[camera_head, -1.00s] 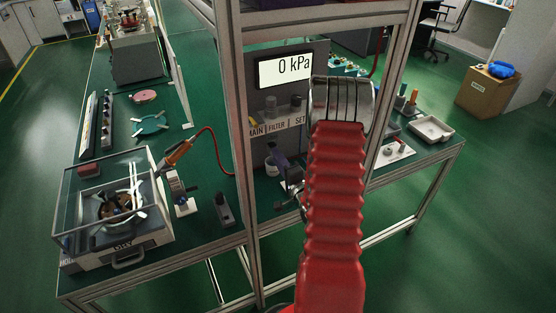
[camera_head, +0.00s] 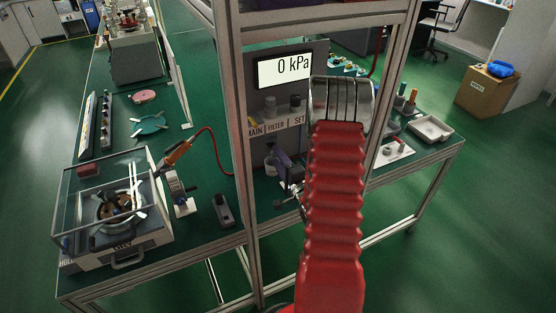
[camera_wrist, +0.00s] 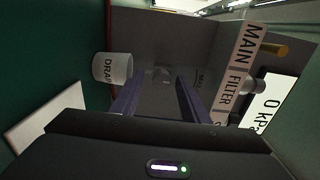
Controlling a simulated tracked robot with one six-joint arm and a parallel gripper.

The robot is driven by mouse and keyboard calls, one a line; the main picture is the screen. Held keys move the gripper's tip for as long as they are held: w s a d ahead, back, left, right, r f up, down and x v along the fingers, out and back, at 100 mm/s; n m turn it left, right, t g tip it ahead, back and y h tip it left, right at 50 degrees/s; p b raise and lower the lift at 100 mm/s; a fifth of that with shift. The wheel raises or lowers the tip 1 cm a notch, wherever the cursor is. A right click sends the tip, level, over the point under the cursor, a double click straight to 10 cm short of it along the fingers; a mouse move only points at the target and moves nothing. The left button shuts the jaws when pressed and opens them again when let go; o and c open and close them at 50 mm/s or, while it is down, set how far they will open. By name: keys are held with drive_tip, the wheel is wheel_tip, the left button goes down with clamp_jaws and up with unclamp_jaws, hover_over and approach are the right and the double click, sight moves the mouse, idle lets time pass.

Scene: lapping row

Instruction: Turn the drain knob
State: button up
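The white cup labelled DRAIN (camera_wrist: 112,68) is at the left of the wrist view, and it also shows low by the panel in the head view (camera_head: 270,169). A pale grey, blurred knob-like shape (camera_wrist: 161,75) on the grey panel lies ahead of my fingers; I cannot clearly tell that it is the drain knob. My gripper (camera_wrist: 158,96) has two purple fingers, spread apart and pointing at the panel, with nothing visibly held between them. In the head view my gripper (camera_head: 284,162) is partly hidden by the frame post and my arm.
The MAIN, FILTER, SET label strip (camera_wrist: 232,75) and knobs are right of my fingers in the wrist view. The display (camera_head: 284,68) reads 0 kPa. An aluminium frame post (camera_head: 246,150) stands close by. A glass-sided machine (camera_head: 118,215) is at left.

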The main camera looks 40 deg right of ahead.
drive_tip(key=v, duration=1.3)
drive_tip(key=shift+s, duration=0.4)
drive_tip(key=shift+a, duration=0.1)
